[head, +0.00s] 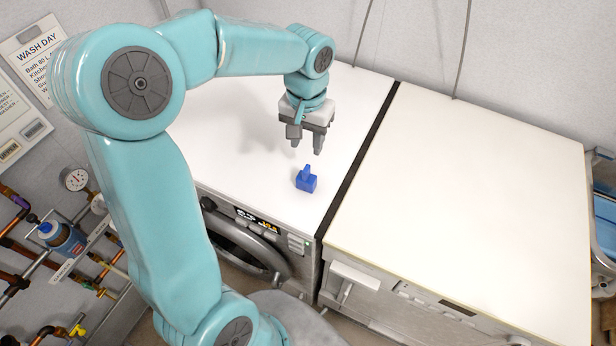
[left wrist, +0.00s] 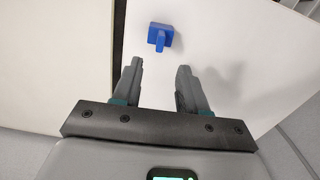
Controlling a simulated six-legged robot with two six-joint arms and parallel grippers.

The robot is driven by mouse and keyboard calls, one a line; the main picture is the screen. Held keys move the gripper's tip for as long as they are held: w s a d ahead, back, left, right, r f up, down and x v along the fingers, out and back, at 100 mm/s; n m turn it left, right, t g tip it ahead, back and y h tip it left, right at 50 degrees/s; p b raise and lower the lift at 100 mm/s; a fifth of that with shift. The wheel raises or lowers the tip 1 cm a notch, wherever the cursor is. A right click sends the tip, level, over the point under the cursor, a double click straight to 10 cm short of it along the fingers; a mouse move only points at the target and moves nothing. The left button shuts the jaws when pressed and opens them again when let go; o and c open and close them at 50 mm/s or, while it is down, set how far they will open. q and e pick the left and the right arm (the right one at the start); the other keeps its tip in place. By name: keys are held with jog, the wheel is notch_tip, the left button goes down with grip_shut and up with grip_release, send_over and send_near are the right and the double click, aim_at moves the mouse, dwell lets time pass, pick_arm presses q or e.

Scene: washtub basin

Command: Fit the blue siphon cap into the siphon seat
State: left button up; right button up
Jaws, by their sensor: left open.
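The blue siphon cap (head: 306,181) stands on the white top of the washing machine, near its front edge, with a narrow stem pointing up. In the left wrist view the cap (left wrist: 160,36) lies beyond my fingertips, between their lines. My left gripper (head: 306,147) is open and empty above and behind the cap, apart from it. Its two spread fingers (left wrist: 158,66) also show in the left wrist view. I cannot make out the siphon seat in these views. My right gripper is not in view.
The washing machine top (head: 235,130) is otherwise clear. A dark gap separates it from a second white-topped appliance (head: 460,180) at right, also bare. At left are pipes, a pressure gauge (head: 75,179), a blue-labelled canister (head: 62,237) and a wash day notice (head: 38,52).

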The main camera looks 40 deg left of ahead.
pick_arm(q)
send_over(306, 168)
notch_tip(306, 168, down, 4)
jog(key=shift+w+d+f, duration=0.1)
jog(key=shift+d+f, duration=0.05)
jog(key=shift+s+f, duration=0.15)
jog(key=shift+s, duration=0.05)
jog(key=shift+f+p, duration=0.3)
jog(key=shift+f, duration=0.1)
notch_tip(306, 168, down, 4)
jog(key=shift+w+p, duration=0.15)
jog(key=shift+p, duration=0.2)
jog(key=shift+s+f, duration=0.2)
jog(key=shift+w, duration=0.2)
grip_shut()
jog(key=shift+s, duration=0.1)
